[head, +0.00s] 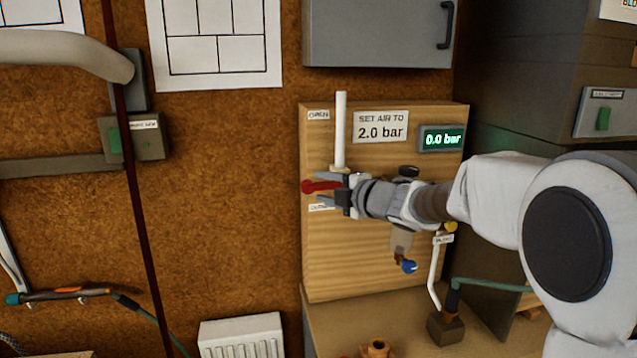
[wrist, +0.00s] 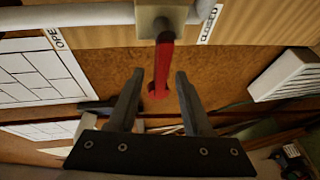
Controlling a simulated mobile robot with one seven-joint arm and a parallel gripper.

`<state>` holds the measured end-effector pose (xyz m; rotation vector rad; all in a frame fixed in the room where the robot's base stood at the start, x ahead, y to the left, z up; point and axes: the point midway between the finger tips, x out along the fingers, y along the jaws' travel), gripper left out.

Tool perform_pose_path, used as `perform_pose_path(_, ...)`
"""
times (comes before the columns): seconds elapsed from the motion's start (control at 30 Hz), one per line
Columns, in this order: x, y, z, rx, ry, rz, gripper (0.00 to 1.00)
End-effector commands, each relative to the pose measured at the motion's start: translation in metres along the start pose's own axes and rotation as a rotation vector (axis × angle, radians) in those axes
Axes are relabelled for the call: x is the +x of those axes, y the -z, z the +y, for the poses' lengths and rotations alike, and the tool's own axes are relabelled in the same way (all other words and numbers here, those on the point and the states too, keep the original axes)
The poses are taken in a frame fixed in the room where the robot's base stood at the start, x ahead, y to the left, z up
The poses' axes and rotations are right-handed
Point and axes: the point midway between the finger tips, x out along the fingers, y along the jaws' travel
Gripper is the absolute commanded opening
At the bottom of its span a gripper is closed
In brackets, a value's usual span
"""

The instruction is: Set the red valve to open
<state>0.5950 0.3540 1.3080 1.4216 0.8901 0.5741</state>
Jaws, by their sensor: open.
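The red valve lever (head: 314,187) is on the wooden panel (head: 385,280), pointing left and roughly level. It sits between the OPEN label (head: 318,115) above and the CLOSED label (head: 318,207) just below. My gripper (head: 322,187) is open at the lever, one finger above it and one below. In the wrist view, the red lever (wrist: 164,65) runs down from a pale valve body (wrist: 163,17) into the gap between the open fingers (wrist: 160,76), with space visible on both sides. The wrist view also shows the OPEN label (wrist: 55,38) and CLOSED label (wrist: 209,24).
A white pipe (head: 340,130) rises above the valve. A sign (head: 380,127) reads "SET AIR TO 2.0 bar"; the green display (head: 442,138) reads 0.0 bar. A black knob (head: 408,171) and blue-handled tap (head: 408,267) are near my wrist. A grey cabinet (head: 375,30) hangs above.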

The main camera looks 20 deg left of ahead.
Motion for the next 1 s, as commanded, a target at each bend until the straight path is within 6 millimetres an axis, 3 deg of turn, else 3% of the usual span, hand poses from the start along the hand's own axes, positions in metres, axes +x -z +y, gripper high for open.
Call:
perform_pose_path(0.1,0.021,0.000,0.000,0.000,0.001,0.001,0.50)
perform_pose_path(0.3,0.043,-0.001,0.001,0.000,0.000,-0.001,0.50)
perform_pose_path(0.73,0.051,0.000,0.000,0.000,0.000,-0.001,0.50)
perform_pose_path(1.0,0.051,-0.001,0.000,0.000,0.000,-0.001,0.01)
